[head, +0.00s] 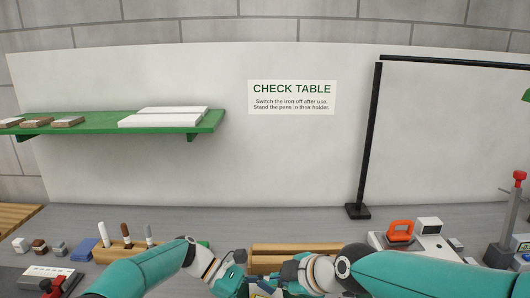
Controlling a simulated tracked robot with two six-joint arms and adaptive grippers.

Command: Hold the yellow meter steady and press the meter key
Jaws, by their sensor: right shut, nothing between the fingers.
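A small patch of yellow (259,291) shows at the bottom edge of the head view, between my two grippers. It may be the yellow meter, but most of it is hidden or cut off by the frame, and the meter key cannot be made out. My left gripper (238,282) is just left of this patch; its fingers are too hidden to tell open from shut. My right gripper (284,283) is just right of it, pointing down and shut with nothing in it. I cannot tell whether either gripper touches the meter.
A wooden pen holder (115,250) with upright pens stands at left. A wooden block or rack (297,249) lies behind my grippers. A green shelf (205,121) hangs on the back board.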

